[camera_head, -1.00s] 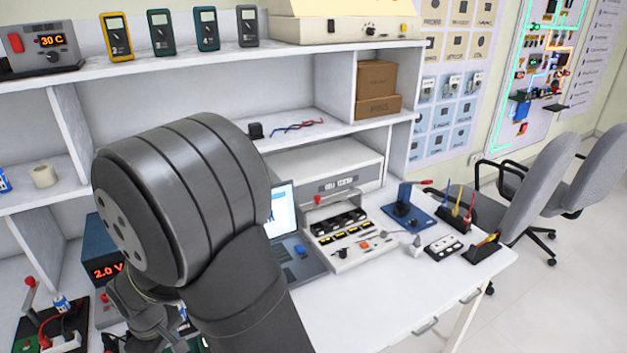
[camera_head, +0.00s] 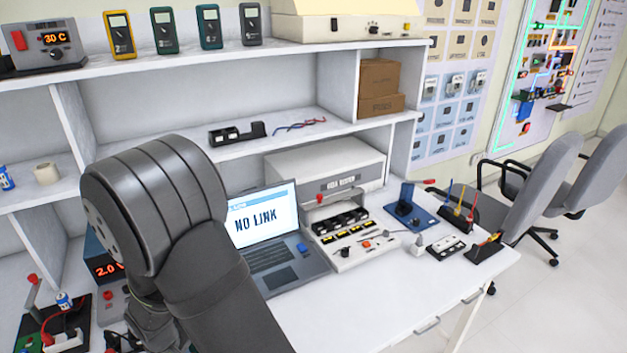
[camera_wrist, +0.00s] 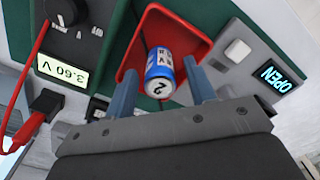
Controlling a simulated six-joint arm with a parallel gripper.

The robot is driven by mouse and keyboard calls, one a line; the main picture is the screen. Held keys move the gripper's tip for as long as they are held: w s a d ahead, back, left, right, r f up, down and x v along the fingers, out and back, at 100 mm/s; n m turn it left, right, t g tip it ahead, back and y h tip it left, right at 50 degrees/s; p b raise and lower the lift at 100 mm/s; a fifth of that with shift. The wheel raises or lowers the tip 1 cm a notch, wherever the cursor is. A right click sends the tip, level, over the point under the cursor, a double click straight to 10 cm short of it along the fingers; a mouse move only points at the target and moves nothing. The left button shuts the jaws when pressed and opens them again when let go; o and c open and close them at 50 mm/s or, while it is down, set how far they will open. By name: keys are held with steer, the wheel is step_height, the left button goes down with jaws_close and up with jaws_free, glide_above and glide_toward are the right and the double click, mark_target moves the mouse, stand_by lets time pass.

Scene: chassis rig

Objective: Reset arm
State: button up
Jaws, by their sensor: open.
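My gripper (camera_wrist: 160,72) is open in the wrist view, with its two blue-grey fingers apart. A blue and white battery (camera_wrist: 160,82) marked with a 2 shows between the fingers, at the mouth of a red tray (camera_wrist: 178,28). I cannot tell whether the fingers touch it. The tray sits on a green device with a lit 3.60 V display (camera_wrist: 62,67). In the head view, my grey arm fills the lower left, and the fingers cannot be made out.
A laptop (camera_head: 262,230) reading NO LINK stands right of my arm, beside a grey tester panel (camera_head: 350,250). A box with a red voltage display (camera_head: 105,270) is at the left. Shelves (camera_head: 240,150) stand behind. The bench's front right (camera_head: 390,300) is clear.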

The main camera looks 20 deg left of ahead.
steer(key=r, duration=0.4)
steer(key=shift+w+d+r, duration=0.25)
steer(key=shift+w+r, duration=0.05)
steer(key=shift+r, duration=0.05)
steer(key=w+d+r, duration=0.7)
steer(key=d, duration=0.2)
steer(key=s+a+f, duration=0.1)
steer(key=a+f, duration=0.1)
steer(key=a, duration=2.5)
steer(key=f, duration=0.4)
steer(key=shift+s+a+f, duration=0.15)
steer(key=shift+s+a, duration=0.15)
step_height(320, 180, up, 5)
steer(key=w+d+r, duration=0.1)
steer(key=w+d, duration=0.1)
steer(key=d, duration=1.3)
steer(key=shift+w+d, duration=0.25)
steer(key=shift+d, duration=0.15)
